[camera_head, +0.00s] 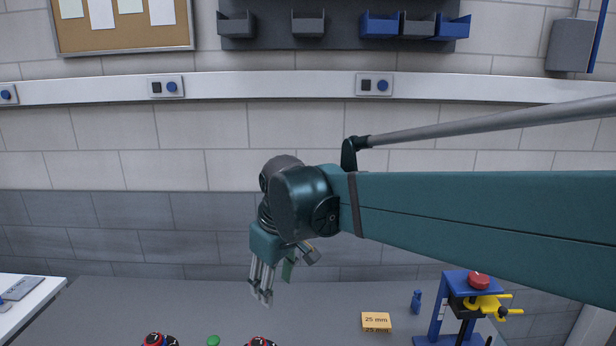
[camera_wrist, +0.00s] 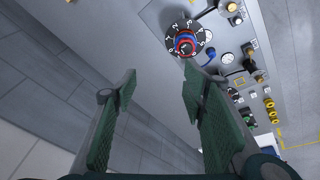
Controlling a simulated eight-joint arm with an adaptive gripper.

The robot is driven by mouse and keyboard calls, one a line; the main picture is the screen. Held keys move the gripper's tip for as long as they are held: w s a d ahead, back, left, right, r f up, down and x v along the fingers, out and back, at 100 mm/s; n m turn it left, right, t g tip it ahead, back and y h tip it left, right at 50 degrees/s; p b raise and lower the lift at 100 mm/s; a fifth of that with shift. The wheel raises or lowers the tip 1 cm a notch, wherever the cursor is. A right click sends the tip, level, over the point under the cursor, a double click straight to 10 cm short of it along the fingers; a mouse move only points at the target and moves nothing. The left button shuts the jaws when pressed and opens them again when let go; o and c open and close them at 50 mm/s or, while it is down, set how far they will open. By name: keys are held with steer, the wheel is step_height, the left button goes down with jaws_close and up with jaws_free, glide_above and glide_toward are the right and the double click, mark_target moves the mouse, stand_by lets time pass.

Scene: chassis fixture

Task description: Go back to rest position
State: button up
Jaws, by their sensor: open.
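My gripper (camera_head: 262,290) hangs from my teal arm above the grey worktop (camera_head: 220,300) in the head view, fingers pointing down. In the wrist view my gripper (camera_wrist: 160,90) shows its green-padded fingers spread apart, with nothing between them. It touches nothing that I can see. Part of my arm crosses the right half of the head view.
A blue press-like fixture (camera_head: 437,322) with a red knob and yellow parts stands at the right. A "25 mm" block (camera_head: 376,320) and a small blue bottle-like item (camera_head: 416,301) are nearby. A dial (camera_wrist: 185,42) and several fittings show in the wrist view.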

steer(key=s+d+f+m+t, duration=0.1)
steer(key=s+d+f+m, duration=0.2)
steer(key=d, duration=0.7)
steer(key=s+d+f+m+t+h+b, duration=0.1)
steer(key=s+d+f+m+t, duration=0.1)
steer(key=s+d, duration=0.6)
steer(key=s+d+f+m+t+b, duration=0.1)
steer(key=s+d+f+m, duration=0.4)
steer(key=d, duration=0.6)
steer(key=shift+s+d+t, duration=0.3)
